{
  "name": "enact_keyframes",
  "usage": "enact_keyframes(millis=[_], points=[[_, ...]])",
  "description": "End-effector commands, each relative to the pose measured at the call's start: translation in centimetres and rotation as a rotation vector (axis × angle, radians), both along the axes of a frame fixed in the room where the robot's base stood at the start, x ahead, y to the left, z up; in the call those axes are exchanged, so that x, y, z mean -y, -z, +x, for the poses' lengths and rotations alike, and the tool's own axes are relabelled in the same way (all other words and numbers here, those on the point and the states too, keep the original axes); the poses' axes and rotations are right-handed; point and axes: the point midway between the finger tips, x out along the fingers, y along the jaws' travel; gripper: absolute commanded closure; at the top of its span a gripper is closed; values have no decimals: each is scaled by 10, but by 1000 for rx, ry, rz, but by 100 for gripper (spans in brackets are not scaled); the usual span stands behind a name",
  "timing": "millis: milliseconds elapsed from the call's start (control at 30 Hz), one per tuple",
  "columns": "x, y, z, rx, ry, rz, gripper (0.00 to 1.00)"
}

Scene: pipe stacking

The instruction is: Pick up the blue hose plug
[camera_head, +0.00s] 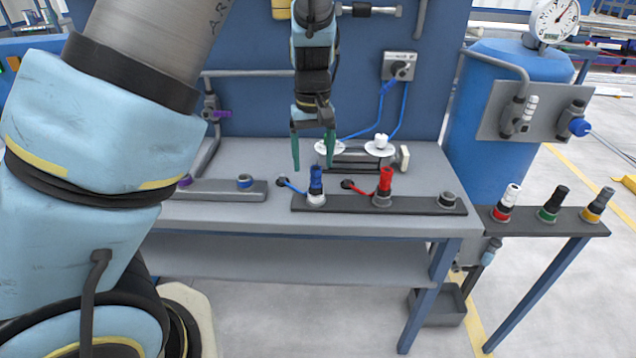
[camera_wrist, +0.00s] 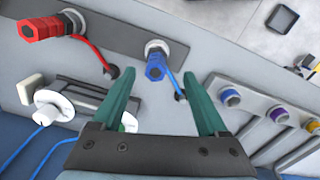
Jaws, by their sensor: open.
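The blue hose plug (camera_head: 316,182) stands upright in a white-collared socket on the dark strip (camera_head: 340,203) of the workbench. A blue hose runs from it to a hole in the bench top. In the wrist view the blue plug (camera_wrist: 156,66) lies ahead of the fingertips, roughly between their lines. My gripper (camera_head: 312,168) has its green fingers apart and empty, pointing down above and behind the plug in the head view. The fingers also show in the wrist view (camera_wrist: 160,84), and neither appears to touch the plug.
A red hose plug (camera_head: 385,181) stands right of the blue one, with an empty socket (camera_head: 447,199) further right. White discs (camera_head: 381,143) with blue hoses are behind. Several coloured connectors stand on a side shelf (camera_head: 575,226). A strip with more sockets (camera_head: 222,190) lies left.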

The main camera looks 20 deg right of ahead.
Motion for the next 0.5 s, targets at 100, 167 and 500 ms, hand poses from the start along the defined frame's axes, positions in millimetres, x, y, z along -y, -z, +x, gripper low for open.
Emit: enact_keyframes(millis=[100, 167, 500], points=[[-1, 9, 0, -1, -1, 2, 24], [0, 12, 0, -1, 0, 1, 24], [6, 54, -3, -1, 0, 3, 24]])
